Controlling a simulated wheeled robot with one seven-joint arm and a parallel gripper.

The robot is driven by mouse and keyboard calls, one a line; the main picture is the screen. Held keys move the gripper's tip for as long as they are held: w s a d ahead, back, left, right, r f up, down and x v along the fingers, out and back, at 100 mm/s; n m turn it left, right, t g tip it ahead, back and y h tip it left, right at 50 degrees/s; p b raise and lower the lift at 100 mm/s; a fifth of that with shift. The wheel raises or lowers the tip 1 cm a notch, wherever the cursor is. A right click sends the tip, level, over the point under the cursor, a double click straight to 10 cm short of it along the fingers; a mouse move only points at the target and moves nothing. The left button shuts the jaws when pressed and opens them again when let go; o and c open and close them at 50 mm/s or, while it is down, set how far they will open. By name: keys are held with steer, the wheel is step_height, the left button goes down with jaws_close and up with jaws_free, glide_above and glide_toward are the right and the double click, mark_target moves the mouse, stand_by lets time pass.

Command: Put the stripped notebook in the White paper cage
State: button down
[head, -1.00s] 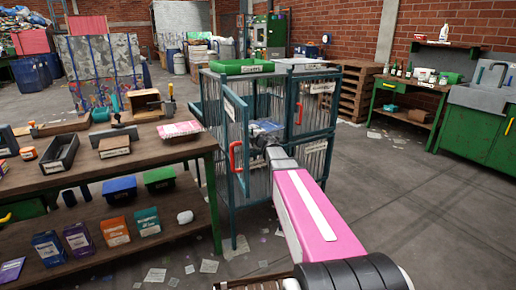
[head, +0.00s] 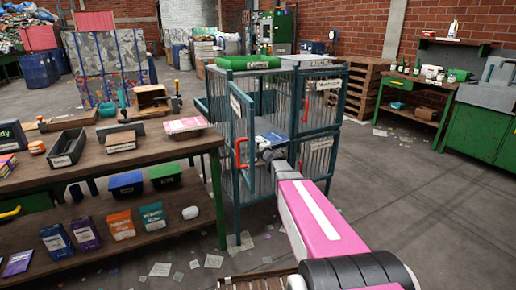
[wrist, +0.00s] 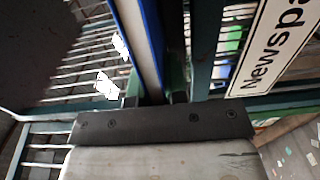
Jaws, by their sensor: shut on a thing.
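My gripper (head: 273,154) reaches through the open doorway of the wire cage (head: 322,160). It is shut on the notebook (head: 272,138), which shows as a small blue and pale thing inside the cage. In the wrist view the notebook (wrist: 145,40) stands nearly edge-on between the fingers (wrist: 155,97), with a blue cover edge and pale pages. Bars and wire mesh lie close on both sides of it. A label beginning "Newspa" (wrist: 275,45) is on the right. The cage door (head: 238,140), with a red handle, stands open to the left. I cannot read its label.
A green tray (head: 248,62) sits on top of the cage. A wooden workbench (head: 100,165) with boxes and tools stands close on the left. Pallets (head: 362,88) are behind the cage. The concrete floor at right is clear apart from paper scraps.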

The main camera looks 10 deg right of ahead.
steer(key=shift+f, duration=0.1)
steer(key=c, duration=1.3)
jaws_free()
steer(key=shift+o, duration=0.8)
